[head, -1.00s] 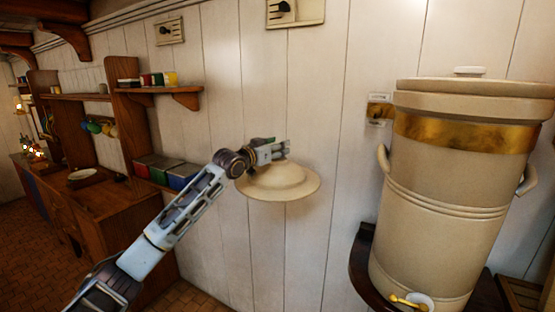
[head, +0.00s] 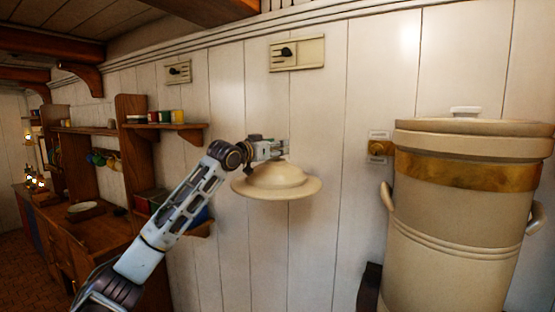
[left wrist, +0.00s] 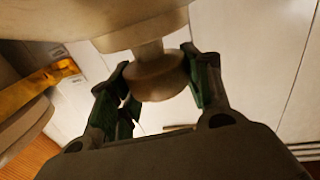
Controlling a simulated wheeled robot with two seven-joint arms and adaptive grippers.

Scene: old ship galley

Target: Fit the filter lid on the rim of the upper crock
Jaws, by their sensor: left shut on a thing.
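A cream lid (head: 277,188) with a wide brim and a low dome hangs in the air in front of the white plank wall. My left gripper (head: 282,150) is above it, shut on its knob. In the left wrist view the fingers of my left gripper (left wrist: 160,80) stand on both sides of the round knob (left wrist: 158,78), with the lid (left wrist: 120,18) beyond. The tall cream crock (head: 450,235) stands to the right, apart from the lid. It has a brass band, side handles and a flat top piece (head: 475,127) with a white knob. My right gripper is not in view.
A wooden cabinet (head: 95,235) with shelves and coloured containers stands at the left. Two vent plates (head: 297,53) and a brass fitting (head: 379,147) are on the wall. The space between the held lid and the crock is clear.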

